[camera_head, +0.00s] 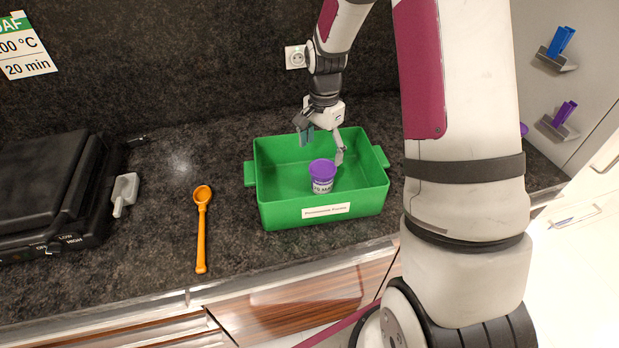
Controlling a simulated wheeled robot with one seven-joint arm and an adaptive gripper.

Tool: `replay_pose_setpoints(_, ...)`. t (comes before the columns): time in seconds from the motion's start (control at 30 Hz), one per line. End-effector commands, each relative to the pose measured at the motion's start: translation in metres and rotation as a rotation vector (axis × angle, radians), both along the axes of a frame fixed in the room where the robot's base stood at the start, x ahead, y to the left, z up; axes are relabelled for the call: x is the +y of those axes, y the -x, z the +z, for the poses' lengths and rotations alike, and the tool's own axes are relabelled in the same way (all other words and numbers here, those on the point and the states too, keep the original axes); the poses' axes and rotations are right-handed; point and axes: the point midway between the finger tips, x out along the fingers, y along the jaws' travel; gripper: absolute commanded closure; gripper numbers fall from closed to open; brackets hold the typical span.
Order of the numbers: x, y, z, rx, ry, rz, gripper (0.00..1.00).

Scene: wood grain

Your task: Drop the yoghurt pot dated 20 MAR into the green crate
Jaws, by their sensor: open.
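A yoghurt pot (322,184) with a purple lid and a white label is inside the green crate (282,213), upright. Its label shows dark print that looks like a day and "MAR"; the day number is too small to read surely. My gripper (323,147) is open over the crate, behind and above the pot, with its fingers spread and nothing between them. One finger is at the left, the other hangs down at the right near the lid. The crate stands on the dark counter and has a white label on its front wall.
An orange spoon (201,230) lies left of the crate. A black appliance (48,195) and a small white scoop (124,192) are further left. A purple thing (523,129) shows partly behind my arm. Dark counter (165,235) is clear around the spoon.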

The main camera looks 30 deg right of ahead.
Motion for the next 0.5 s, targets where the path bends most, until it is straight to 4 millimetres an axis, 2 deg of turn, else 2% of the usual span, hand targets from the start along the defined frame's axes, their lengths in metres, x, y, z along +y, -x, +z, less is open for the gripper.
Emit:
replay_pose_setpoints(0.03, 0.0, -0.001, 0.012, -0.005, 0.003, 0.0, 0.19)
replay_pose_setpoints(0.2, -0.001, -0.001, 0.047, -0.005, 0.003, -0.001, 0.19)
replay_pose_setpoints(0.4, 0.0, -0.001, 0.077, -0.003, 0.001, 0.0, 0.19)
replay_pose_setpoints(0.5, 0.0, -0.001, 0.084, -0.001, 0.001, 0.0, 0.19)
